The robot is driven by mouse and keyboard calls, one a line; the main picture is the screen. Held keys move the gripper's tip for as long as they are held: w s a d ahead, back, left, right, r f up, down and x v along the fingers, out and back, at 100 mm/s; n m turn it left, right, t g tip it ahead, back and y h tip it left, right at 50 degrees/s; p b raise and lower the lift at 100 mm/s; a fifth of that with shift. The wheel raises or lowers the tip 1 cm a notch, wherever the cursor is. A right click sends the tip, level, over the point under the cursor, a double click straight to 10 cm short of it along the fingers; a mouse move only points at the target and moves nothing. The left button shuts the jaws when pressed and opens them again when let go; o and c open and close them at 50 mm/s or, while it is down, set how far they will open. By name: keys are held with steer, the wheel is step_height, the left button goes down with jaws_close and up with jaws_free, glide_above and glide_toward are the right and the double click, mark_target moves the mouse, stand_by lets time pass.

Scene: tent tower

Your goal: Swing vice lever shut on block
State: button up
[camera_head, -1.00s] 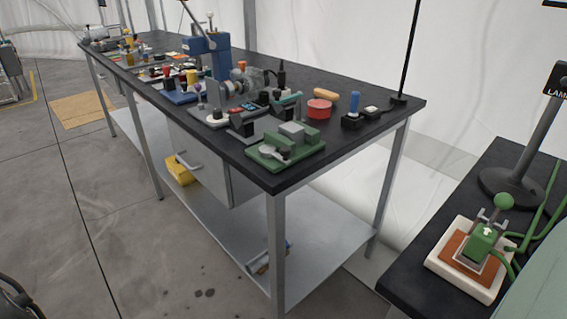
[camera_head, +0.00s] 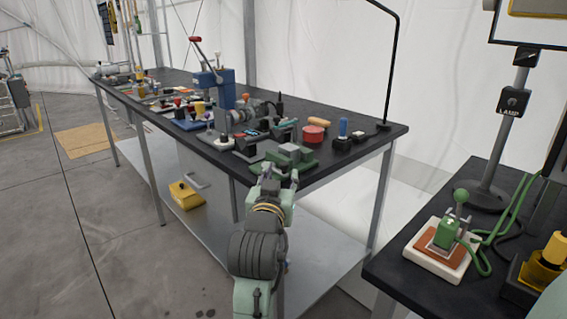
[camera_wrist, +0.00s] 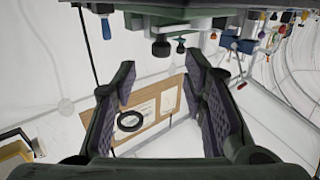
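The green vice (camera_head: 303,163) stands at the near front corner of the black workbench, with a grey block (camera_head: 289,148) in its jaws. My gripper (camera_head: 280,176) is right at the front of the vice, at the bench edge, and covers its near side. I cannot make out the lever in the head view. In the wrist view, my gripper (camera_wrist: 166,105) has its two dark padded fingers wide apart with nothing between them. A dark knob-like part (camera_wrist: 160,48) shows above them under a green part; I cannot tell whether it is the lever.
The workbench (camera_head: 345,149) also holds a red round tin (camera_head: 313,134), a blue-handled tool (camera_head: 343,128) and a blue press (camera_head: 217,88). A second bench at the right carries a green-knobbed device (camera_head: 446,235) and a lamp.

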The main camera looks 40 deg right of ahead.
mark_target(284, 163)
steer(key=p+x, duration=0.1)
steer(key=x, duration=0.6)
steer(key=shift+a, duration=0.1)
steer(key=shift+c, duration=0.5)
jaws_close()
